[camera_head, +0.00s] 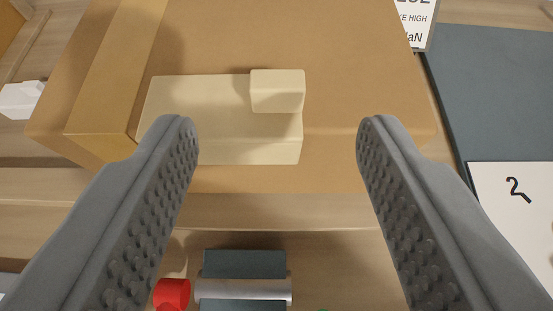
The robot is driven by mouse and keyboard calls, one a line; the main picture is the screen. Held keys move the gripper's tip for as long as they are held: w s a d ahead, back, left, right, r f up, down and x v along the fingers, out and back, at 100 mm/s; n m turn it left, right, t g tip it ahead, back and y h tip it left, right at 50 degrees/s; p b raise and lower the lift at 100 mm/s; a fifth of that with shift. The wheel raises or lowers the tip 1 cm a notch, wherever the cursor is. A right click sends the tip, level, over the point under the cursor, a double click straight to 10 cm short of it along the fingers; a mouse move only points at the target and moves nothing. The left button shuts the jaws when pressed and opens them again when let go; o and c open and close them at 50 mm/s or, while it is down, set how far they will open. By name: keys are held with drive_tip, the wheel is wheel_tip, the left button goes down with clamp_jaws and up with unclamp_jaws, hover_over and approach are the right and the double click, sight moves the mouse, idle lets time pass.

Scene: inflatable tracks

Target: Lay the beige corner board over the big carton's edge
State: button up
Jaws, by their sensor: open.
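The beige corner board (200,105) lies at the near edge of the big carton (350,60), with one face on the carton's top and another face hanging down its front side. A small beige block (277,90) stands up on the board near its right end and looks like its grip. My gripper (278,130) is open and empty. Its two grey ribbed fingers reach in from the lower left and lower right, with the board between and beyond their tips. The left fingertip covers a little of the board's left part. The right fingertip is clear of the board.
Below the carton are a red cylinder (172,294), a silver bar (243,291) and a dark block (244,263) on the wooden surface. A white card marked 2 (510,205) and a dark panel (495,90) lie right. A white item (20,99) is at left.

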drive_tip(key=v, duration=1)
drive_tip(key=shift+s+r, duration=0.25)
drive_tip(key=shift+s, duration=0.1)
drive_tip(key=d+f+n+g+y, duration=0.1)
drive_tip(key=d+f, duration=0.1)
drive_tip(key=d, duration=0.8)
drive_tip(key=d+f+n+y, duration=0.1)
drive_tip(key=d+f, duration=0.1)
drive_tip(key=d, duration=0.9)
drive_tip(key=s+d+t, duration=0.3)
drive_tip(key=s+d, duration=0.3)
drive_tip(key=d, duration=0.3)
drive_tip(key=s+d+m+t+h, duration=0.1)
drive_tip(key=s+d, duration=0.4)
drive_tip(key=d, duration=0.5)
drive_tip(key=shift+s+f+t, duration=0.35)
drive_tip(key=shift+s+t, duration=0.05)
drive_tip(key=shift+t, duration=0.5)
drive_tip(key=shift+d, duration=0.1)
